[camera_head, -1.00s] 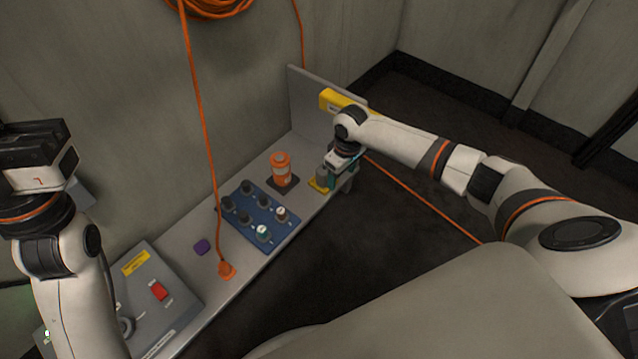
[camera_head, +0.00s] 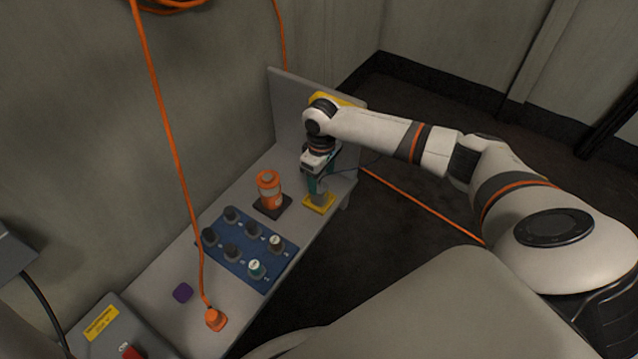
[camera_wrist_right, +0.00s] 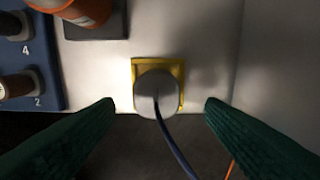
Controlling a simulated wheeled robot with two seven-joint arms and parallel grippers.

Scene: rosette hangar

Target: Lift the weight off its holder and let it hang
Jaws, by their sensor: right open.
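The weight (camera_wrist_right: 155,92) is a grey cylinder with a dark blue cord (camera_wrist_right: 172,140) rising from its top. It sits in the yellow square holder (camera_head: 324,208), at the front edge of the bench; the holder's rim also shows in the right wrist view (camera_wrist_right: 181,68). My right gripper (camera_head: 316,188) points down over the weight in the head view. In the right wrist view its two dark green fingers (camera_wrist_right: 160,112) are wide apart, one on each side of the weight, with gaps to it. My left gripper is out of view.
Left of the holder stands an orange canister (camera_head: 268,188) on a dark pad, then a blue board (camera_head: 219,251) with several knobs. An upright grey panel (camera_head: 290,115) stands at the bench's far end.

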